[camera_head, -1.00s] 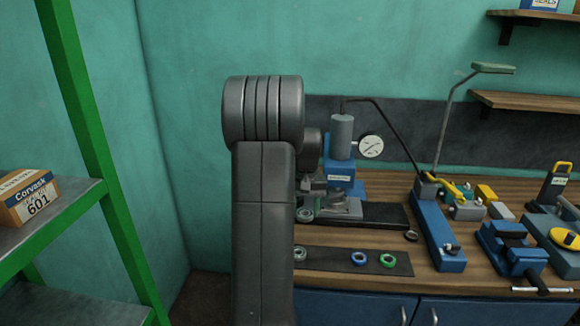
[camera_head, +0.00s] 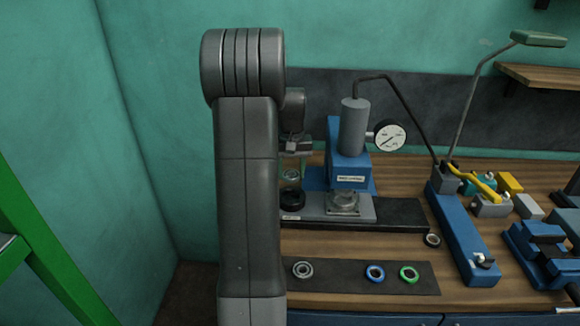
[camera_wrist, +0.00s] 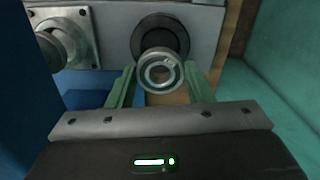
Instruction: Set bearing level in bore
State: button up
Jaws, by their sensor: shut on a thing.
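My gripper (camera_head: 291,160) is shut on a steel ball bearing (camera_wrist: 161,72), held between its green fingertips. In the head view the bearing (camera_head: 290,174) is small and partly behind my arm. Below it is a black round housing (camera_head: 292,198) on the grey plate by the press. In the wrist view this housing (camera_wrist: 160,36) shows as a dark ring, partly covered by the bearing. The bearing appears apart from the housing, above it. Its face looks towards the wrist camera; I cannot tell whether it is exactly level. The inside of the bore is hidden.
A blue press (camera_head: 348,165) with a dial gauge (camera_head: 389,137) stands just right of the housing. A blue tool (camera_head: 462,240) stands right.

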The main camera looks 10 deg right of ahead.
notch_tip(320, 180, down, 4)
jog(key=b, duration=0.3)
jog(key=shift+f, duration=0.1)
jog(key=shift+f+b, duration=0.35)
jog(key=shift+f, duration=0.45)
jog(key=shift+f, duration=0.4)
dwell(1.8)
jog(key=o, duration=1.7)
notch_tip(320, 180, up, 8)
jog(key=p, duration=0.6)
